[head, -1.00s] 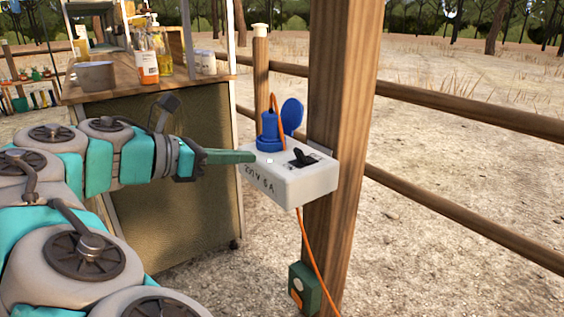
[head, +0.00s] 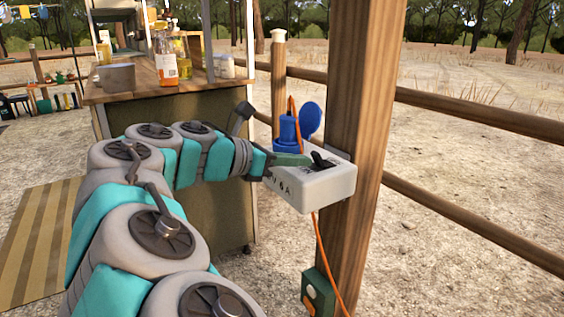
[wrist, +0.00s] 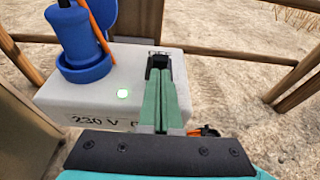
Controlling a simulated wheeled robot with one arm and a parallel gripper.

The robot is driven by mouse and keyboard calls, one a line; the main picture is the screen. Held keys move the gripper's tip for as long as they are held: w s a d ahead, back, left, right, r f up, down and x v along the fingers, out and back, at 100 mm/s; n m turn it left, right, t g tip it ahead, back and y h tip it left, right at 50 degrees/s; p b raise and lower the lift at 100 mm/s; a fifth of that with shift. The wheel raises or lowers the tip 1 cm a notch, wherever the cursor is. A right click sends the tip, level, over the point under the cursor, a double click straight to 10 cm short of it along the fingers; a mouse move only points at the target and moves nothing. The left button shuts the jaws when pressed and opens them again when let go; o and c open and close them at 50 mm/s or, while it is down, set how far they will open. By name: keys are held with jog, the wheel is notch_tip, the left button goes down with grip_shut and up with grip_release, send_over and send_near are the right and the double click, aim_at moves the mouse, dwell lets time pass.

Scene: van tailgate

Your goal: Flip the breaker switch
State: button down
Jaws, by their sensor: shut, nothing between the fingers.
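The breaker switch is a black lever (head: 322,161) on top of a white box (head: 318,190) fixed to a wooden post. In the wrist view the switch (wrist: 158,61) is partly hidden behind my fingertips. My gripper (head: 306,160) is shut and empty, its green fingers reaching in from the left over the box top. In the wrist view the fingertips (wrist: 161,76) are right at the switch; I cannot tell whether they touch it. The box is marked "230 V", the rest of the label hidden.
A blue plug (head: 288,132) with an orange cable stands on the box beside my fingers, its round blue lid (head: 312,118) raised behind. The wooden post (head: 358,110) rises behind the box. A counter (head: 125,92) with bottles stands at left.

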jog(key=shift+w+d+f, duration=0.1)
jog(key=shift+w+d, duration=0.1)
jog(key=shift+d, duration=0.1)
jog(key=shift+r+y+p, duration=0.2)
jog(key=shift+y+p, duration=0.1)
jog(key=shift+p, duration=0.55)
